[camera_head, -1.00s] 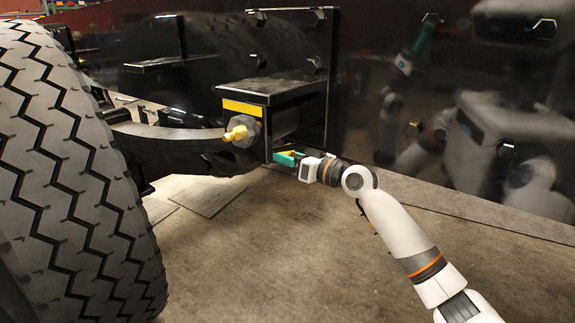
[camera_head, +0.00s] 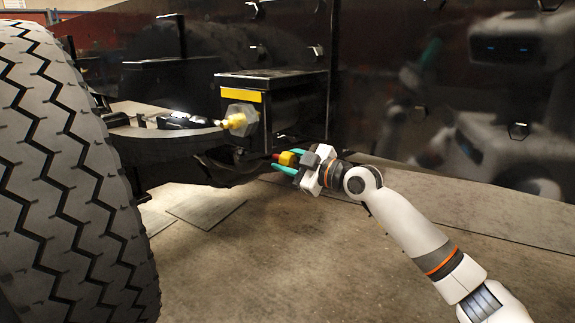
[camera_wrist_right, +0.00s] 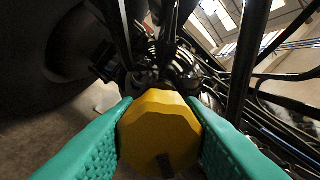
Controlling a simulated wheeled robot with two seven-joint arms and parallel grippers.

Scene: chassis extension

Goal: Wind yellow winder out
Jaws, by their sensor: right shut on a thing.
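The yellow winder (camera_wrist_right: 160,125) is a many-sided yellow knob with a dark slot. In the right wrist view it fills the space between the two teal fingertips. My right gripper (camera_head: 287,161) is shut on it, with a finger on each side. In the head view the yellow winder (camera_head: 288,158) shows between the fingers, below the black box, with a small red part at its far end. How it joins the chassis is hidden. Another yellow fitting (camera_head: 236,121) sits on a grey hexagonal base on the box front. My left gripper is not in view.
A large tyre (camera_head: 70,190) stands at the left. The black box (camera_head: 290,95) with a yellow strip is just above my right gripper. A dark glossy panel (camera_head: 400,110) behind reflects my body. The floor below is mostly clear.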

